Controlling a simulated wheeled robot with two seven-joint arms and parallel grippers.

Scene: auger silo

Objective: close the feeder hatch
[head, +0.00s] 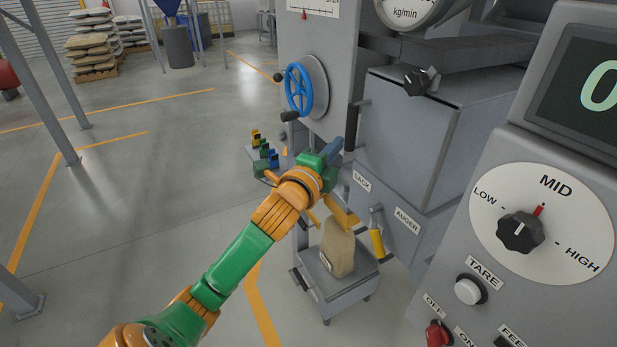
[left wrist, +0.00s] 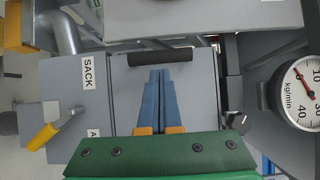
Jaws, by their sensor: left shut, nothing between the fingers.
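The feeder hatch (head: 405,135) appears to be the large grey panel on the machine, above the SACK and AUGER labels. Its black bar handle (head: 351,125) is at its left edge. In the left wrist view the handle (left wrist: 160,57) lies across the grey panel (left wrist: 205,90). I cannot tell how far the hatch stands open. My left gripper (head: 337,147) is shut and empty, its blue fingertips close to the handle. In the left wrist view its tips (left wrist: 160,72) point at the handle; whether they touch is unclear. My right gripper is not in view.
A black knob (head: 421,81) sticks out above the panel. A blue handwheel (head: 299,90) is to the left. Below, a sack (head: 338,247) stands on a small platform, beside a yellow-handled lever (head: 377,242). A control panel (head: 540,230) fills the right. Open floor lies left.

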